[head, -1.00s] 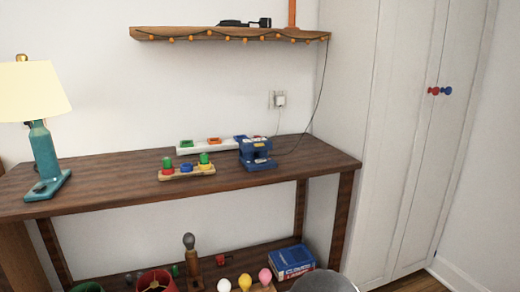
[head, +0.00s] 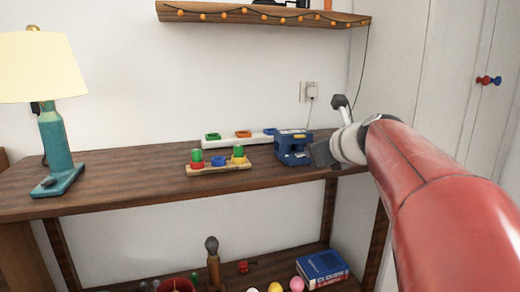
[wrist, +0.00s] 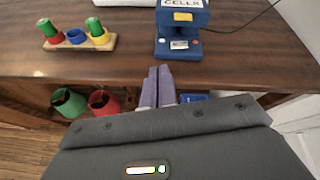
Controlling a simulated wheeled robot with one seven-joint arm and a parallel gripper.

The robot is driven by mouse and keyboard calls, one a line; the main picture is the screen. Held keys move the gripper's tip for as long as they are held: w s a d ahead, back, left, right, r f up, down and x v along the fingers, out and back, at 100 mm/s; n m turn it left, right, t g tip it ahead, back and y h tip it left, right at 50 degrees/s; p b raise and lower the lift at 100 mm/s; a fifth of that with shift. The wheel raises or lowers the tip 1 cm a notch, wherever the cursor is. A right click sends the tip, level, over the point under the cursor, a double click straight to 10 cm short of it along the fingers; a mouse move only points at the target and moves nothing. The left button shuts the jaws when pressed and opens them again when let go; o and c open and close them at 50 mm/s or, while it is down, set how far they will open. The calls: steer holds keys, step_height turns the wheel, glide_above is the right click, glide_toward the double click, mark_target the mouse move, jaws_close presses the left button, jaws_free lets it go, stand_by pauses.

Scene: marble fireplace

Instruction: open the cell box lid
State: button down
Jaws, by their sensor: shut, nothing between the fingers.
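The blue cell box (head: 293,147) stands on the wooden table (head: 110,172), toward its right end. In the wrist view the box (wrist: 181,32) is at the top centre, with a white label reading "CELLR" on top and a yellow tab on its front edge. Its upper part looks level; I cannot tell how far the lid is shut. My gripper (wrist: 158,70) is shut and empty, in front of the box and apart from it in the wrist view. In the head view my gripper (head: 322,153) is just right of the box, its fingers mostly hidden.
A wooden peg board (head: 218,167) with coloured cylinders stands left of the box. A white strip with coloured sockets (head: 238,138) lies behind. A cable runs from the box to the wall socket (head: 309,91). A lamp (head: 55,140) stands far left. A shelf (head: 265,16) hangs above.

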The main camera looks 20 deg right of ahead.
steer(key=w+d+r+m, duration=0.1)
steer(key=w+d+m, duration=0.1)
steer(key=d+m, duration=0.1)
glide_toward(295, 143)
steer(key=shift+t+h, duration=0.3)
steer(key=shift+t, duration=0.1)
steer(key=x, duration=0.3)
steer(key=f+x, duration=0.1)
steer(key=x, duration=0.1)
steer(key=shift+w+a+f+b, duration=0.1)
steer(key=shift+w+a+b, duration=0.15)
steer(key=shift+b, duration=0.15)
